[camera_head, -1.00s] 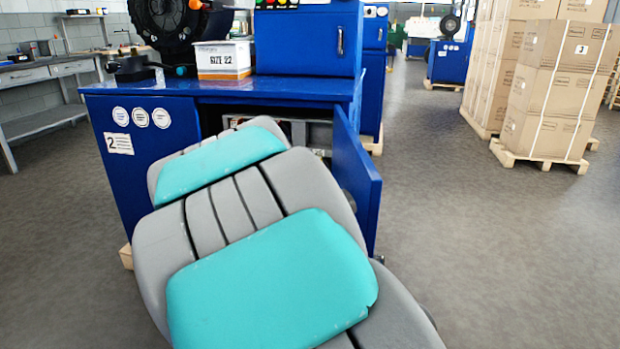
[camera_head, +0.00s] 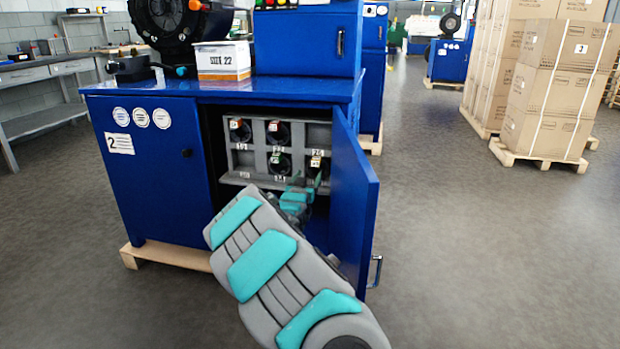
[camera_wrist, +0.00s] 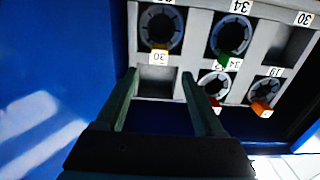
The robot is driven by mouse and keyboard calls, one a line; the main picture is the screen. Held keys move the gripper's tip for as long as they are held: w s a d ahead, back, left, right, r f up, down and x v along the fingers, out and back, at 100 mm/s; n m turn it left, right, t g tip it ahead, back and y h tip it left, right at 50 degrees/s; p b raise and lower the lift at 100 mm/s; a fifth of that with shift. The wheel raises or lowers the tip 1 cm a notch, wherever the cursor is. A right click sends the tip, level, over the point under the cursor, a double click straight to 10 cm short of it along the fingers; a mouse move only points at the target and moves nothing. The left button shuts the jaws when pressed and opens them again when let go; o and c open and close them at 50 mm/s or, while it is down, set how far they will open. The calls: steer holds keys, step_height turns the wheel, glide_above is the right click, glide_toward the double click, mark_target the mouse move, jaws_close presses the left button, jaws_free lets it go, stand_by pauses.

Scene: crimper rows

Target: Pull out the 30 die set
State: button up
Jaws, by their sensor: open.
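The 30 die set is a dark round ring with a yellow-edged tag reading 30 (camera_wrist: 159,30). It sits in the slot at the upper left in the wrist view, which appears inverted. In the head view its pale tag (camera_head: 315,161) shows in the rack's lower right slot; my gripper partly covers this area. My gripper (camera_wrist: 160,75) is open and empty. Its fingertips are apart, just below the 30 tag in the wrist view, in front of an empty slot. In the head view my gripper (camera_head: 317,180) is at the cabinet opening.
The grey rack (camera_head: 248,181) also holds die sets with green, red and orange tags. The slot above label 30 (camera_wrist: 290,42) is empty. The blue cabinet door (camera_head: 352,200) stands open to the right of my arm. A SIZE 22 box (camera_head: 222,62) stands on top.

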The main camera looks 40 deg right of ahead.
mark_target(315, 163)
steer(key=p+x, duration=0.5)
steer(key=x, duration=0.5)
steer(key=shift+w+d, duration=0.3)
steer(key=shift+d, duration=0.15)
steer(key=shift+c, duration=0.3)
jaws_close()
steer(key=shift+r, duration=0.1)
stand_by(1.0)
steer(key=shift+a, duration=0.1)
